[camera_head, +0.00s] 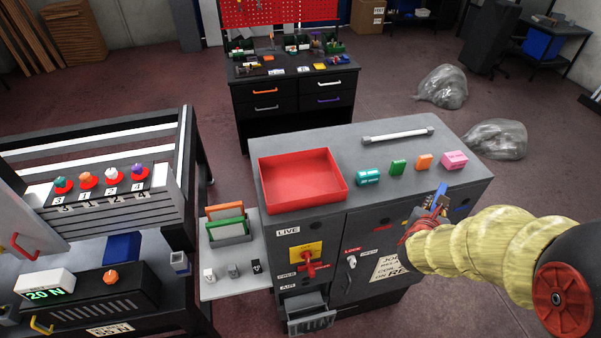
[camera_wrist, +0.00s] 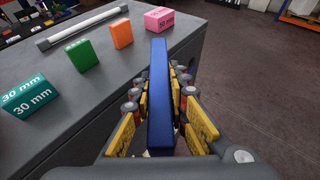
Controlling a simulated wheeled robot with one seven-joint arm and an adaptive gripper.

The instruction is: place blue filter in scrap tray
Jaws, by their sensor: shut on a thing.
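The blue filter (camera_wrist: 159,95) is a flat blue slab. It stands upright between the yellow-padded fingers of my gripper (camera_wrist: 161,105), which is shut on it. A shallow red tray (camera_head: 345,187) lies on the left of the cabinet top. It looks empty, and I see no scrap label on it.
The grey cabinet top (camera_head: 290,143) also bears a teal block (camera_head: 368,178), a green block (camera_head: 398,167), an orange block (camera_head: 423,161), a pink block (camera_head: 454,160) and a white tube (camera_head: 397,135). A side shelf (camera_head: 226,284) holds upright framed panels (camera_head: 226,227). A drawer (camera_head: 308,316) stands open below.

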